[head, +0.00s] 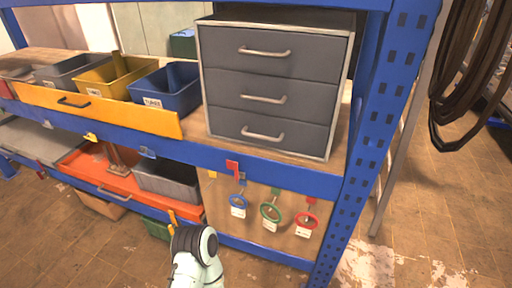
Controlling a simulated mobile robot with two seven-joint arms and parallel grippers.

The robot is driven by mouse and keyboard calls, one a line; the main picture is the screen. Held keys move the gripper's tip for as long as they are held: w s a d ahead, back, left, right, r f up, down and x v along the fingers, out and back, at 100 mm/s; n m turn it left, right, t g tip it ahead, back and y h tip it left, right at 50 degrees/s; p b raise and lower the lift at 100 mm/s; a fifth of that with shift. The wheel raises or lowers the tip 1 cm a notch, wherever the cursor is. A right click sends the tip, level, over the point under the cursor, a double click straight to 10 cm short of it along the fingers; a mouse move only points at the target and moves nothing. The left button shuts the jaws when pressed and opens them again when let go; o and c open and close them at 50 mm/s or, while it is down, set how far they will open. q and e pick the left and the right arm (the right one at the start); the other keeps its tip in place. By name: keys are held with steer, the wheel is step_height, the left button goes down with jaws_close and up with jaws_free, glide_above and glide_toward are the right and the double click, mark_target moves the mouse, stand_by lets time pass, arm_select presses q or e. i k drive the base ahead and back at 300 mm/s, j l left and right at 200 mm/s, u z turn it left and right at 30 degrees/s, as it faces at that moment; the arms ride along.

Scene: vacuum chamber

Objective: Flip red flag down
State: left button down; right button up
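A small red flag (232,167) stands up on the blue front beam of the shelf, below the grey drawer cabinet. It appears raised, with its upper part against the beam's face. A pale link of one of my arms shows at the bottom, left of centre, below and apart from the flag. I cannot tell which arm it is. Neither gripper can be made out.
A grey three-drawer cabinet (264,85) stands on the shelf beside yellow (112,80) and blue (172,90) bins. Blue (238,201), green (270,212) and red (306,219) ringed tags hang on a board below. Black hoses (470,70) hang right. Floor at right is open.

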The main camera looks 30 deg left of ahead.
mark_target(231, 165)
steer(key=u, duration=1.25)
